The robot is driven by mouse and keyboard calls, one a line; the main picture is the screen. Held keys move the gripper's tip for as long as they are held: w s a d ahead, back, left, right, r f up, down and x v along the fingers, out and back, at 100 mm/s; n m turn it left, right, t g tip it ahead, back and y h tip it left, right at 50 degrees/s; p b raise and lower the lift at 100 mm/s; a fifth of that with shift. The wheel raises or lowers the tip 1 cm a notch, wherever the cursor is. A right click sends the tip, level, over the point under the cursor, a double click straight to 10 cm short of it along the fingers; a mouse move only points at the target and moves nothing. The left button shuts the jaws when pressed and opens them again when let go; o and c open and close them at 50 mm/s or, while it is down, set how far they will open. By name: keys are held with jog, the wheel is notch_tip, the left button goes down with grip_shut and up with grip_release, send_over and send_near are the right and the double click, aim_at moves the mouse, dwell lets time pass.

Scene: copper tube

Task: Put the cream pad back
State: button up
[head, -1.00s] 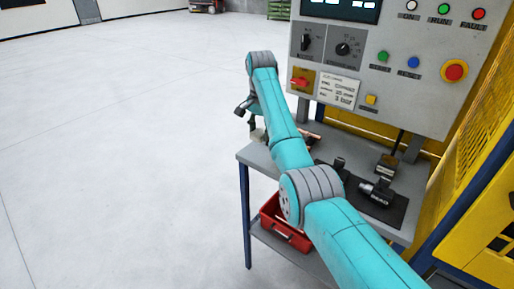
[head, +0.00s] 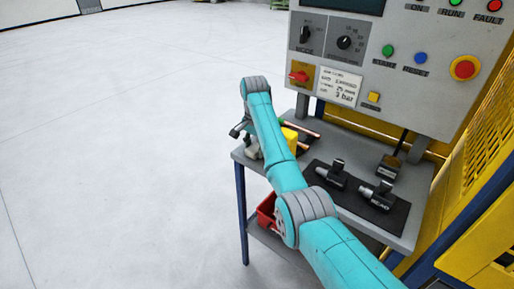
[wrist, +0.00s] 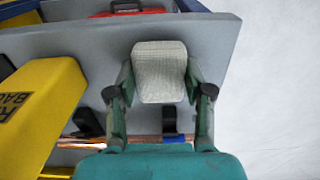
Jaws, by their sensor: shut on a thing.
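The cream pad (wrist: 160,72), a pale woven-textured block, is between the two fingers of my gripper (wrist: 159,80) in the wrist view. My gripper is shut on it, one finger at each side. The pad appears over the end of the grey workbench (wrist: 215,35); I cannot tell whether it touches the surface. In the head view my gripper (head: 246,142) is at the bench's left end, and the arm hides much of it and the pad.
A yellow block (wrist: 38,105) with dark lettering stands beside my gripper. A copper tube (wrist: 140,138) lies near dark supports (wrist: 168,122). A black mat (head: 388,213) holds tools. A red bin (head: 266,210) sits on the lower shelf. A control panel (head: 400,60) rises behind.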

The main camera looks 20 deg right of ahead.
jog(key=shift+f, duration=0.2)
jog(key=o, duration=1.1)
